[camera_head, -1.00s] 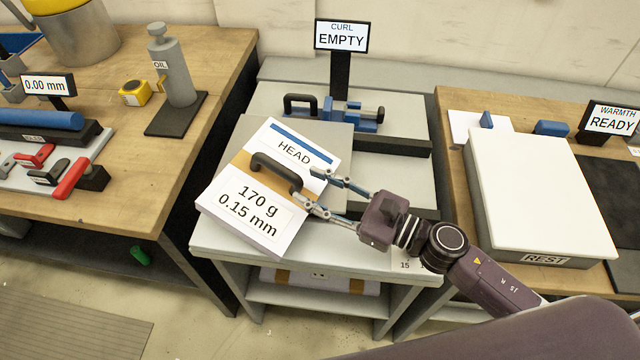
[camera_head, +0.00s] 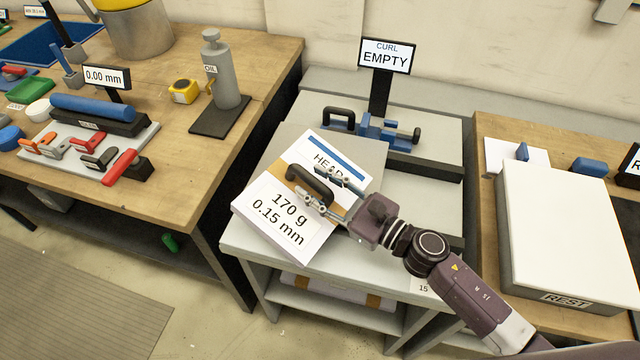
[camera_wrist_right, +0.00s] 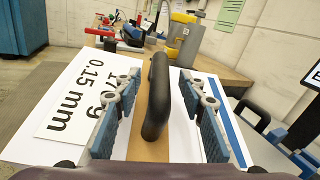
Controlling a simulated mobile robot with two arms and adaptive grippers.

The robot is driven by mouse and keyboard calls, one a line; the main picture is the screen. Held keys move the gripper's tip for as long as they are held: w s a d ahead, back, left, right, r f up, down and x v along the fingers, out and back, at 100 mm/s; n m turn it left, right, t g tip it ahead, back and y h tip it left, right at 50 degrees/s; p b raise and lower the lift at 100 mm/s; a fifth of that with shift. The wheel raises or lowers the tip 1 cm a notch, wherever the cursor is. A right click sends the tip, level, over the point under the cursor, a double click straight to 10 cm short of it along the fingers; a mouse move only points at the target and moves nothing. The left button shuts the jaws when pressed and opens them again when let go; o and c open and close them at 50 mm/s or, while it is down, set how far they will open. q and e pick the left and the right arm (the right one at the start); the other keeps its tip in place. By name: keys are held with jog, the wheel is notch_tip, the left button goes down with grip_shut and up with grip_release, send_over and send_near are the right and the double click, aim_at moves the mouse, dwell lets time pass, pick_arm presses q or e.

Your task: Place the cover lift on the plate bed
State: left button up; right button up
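The piece I take for the cover lift (camera_head: 288,218) is a white, flat-topped block marked HEAD and 170 g 0.15 mm, with a tan band and a dark arched handle (camera_head: 305,180). It lies askew on the left part of the grey bench, partly over a grey plate (camera_head: 361,154). I cannot tell for certain which surface is the plate bed. My right gripper (camera_head: 318,183) is at the handle. In the right wrist view its fingers (camera_wrist_right: 156,115) are apart on either side of the handle (camera_wrist_right: 158,97), with gaps on both sides. My left gripper is not in view.
A blue clamp (camera_head: 375,130) and the CURL EMPTY sign (camera_head: 385,55) stand behind. The REST block (camera_head: 560,235) is on the right table. An oil bottle (camera_head: 222,75) and several hand tools are on the left table. The bench's right part (camera_head: 425,205) is bare.

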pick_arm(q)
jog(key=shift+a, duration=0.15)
pick_arm(e)
grip_shut()
jog(key=shift+d, duration=0.1)
